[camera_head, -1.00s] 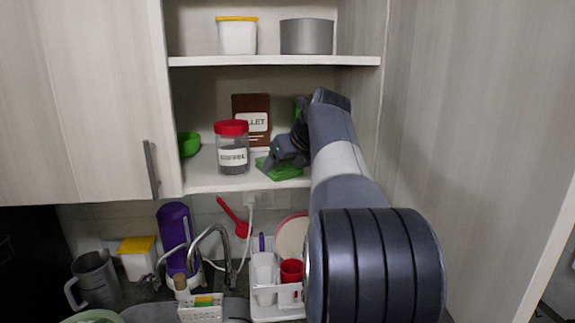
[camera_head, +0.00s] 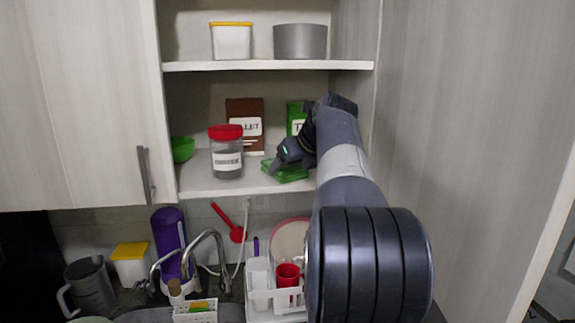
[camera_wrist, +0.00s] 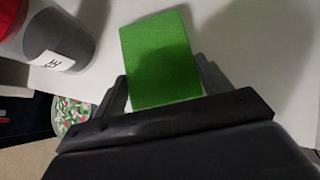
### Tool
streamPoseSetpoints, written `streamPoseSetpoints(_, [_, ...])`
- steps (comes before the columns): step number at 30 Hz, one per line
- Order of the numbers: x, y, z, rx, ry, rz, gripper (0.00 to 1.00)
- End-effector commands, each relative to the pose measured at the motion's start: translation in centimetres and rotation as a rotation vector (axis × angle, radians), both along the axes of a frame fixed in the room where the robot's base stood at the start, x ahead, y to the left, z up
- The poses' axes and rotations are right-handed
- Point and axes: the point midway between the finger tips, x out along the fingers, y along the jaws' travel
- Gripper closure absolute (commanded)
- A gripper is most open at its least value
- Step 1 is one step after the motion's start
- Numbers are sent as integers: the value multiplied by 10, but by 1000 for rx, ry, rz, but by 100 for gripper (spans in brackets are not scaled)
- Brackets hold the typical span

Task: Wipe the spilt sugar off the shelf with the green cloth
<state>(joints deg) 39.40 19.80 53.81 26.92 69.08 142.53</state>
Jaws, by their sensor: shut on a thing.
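The green cloth (camera_head: 284,172) lies on the lower shelf (camera_head: 205,184) of the open cupboard, to the right of a red-lidded jar. In the wrist view the green cloth (camera_wrist: 160,62) sits between the two fingers of my gripper (camera_wrist: 165,88), flat against the white shelf surface. My gripper (camera_head: 282,163) is shut on the cloth from above. I cannot make out any spilt sugar on the pale shelf in either view; some of the surface is hidden by my gripper and the cloth.
The red-lidded jar (camera_head: 226,155) stands close to the left of the cloth. Behind are a brown box (camera_head: 243,112), a green box (camera_head: 297,116) and a green bowl (camera_head: 182,149). The upper shelf (camera_head: 270,66) and the cupboard's right wall bound the space. A sink and rack lie below.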

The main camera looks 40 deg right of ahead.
Motion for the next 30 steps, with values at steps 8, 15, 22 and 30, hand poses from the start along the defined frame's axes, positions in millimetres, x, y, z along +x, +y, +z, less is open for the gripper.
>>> streamPoseSetpoints(8, [0,-1,5,0,4,-1,48])
streamPoseSetpoints(15, [0,-1,26,0,2,0,48])
streamPoseSetpoints(22, [0,0,38,1,3,-1,48])
streamPoseSetpoints(30, [-15,7,38,0,2,-1,48])
